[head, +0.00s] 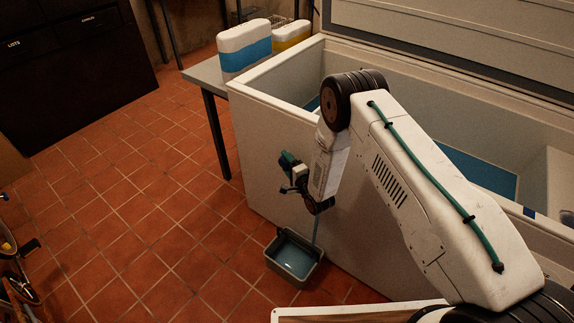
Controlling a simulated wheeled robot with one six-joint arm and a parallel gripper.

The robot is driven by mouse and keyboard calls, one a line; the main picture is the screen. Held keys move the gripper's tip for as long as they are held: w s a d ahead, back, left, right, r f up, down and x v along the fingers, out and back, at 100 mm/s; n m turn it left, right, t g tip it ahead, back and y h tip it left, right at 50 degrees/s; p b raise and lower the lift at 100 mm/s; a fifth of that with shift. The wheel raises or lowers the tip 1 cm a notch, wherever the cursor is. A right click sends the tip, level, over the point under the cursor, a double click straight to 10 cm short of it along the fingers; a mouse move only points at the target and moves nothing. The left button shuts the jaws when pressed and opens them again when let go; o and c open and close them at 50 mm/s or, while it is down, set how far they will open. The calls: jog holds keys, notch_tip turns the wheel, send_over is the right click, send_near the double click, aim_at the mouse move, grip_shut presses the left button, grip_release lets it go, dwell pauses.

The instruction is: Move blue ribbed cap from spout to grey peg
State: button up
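My gripper (286,189) is in front of the white chest freezer's near wall (265,150), above a grey basin. It is small and dark, and I cannot make out whether its fingers are open or holding anything. I cannot make out the blue ribbed cap, the spout or the grey peg; my arm covers part of the freezer wall. A thin pale-blue streak (316,228) runs from behind my wrist down to the grey basin (293,277), which holds bluish liquid and sits on the floor against the freezer.
The freezer lid (460,40) is raised. A grey table (206,76) at its left end carries a white container with a blue band (244,50) and one with yellow (290,36). Dark cabinets (70,60) stand at the back left. The tiled floor (130,210) is clear left of the basin.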

jog(key=v, duration=0.7)
jog(key=shift+s+d, duration=0.2)
jog(key=shift+s, duration=0.15)
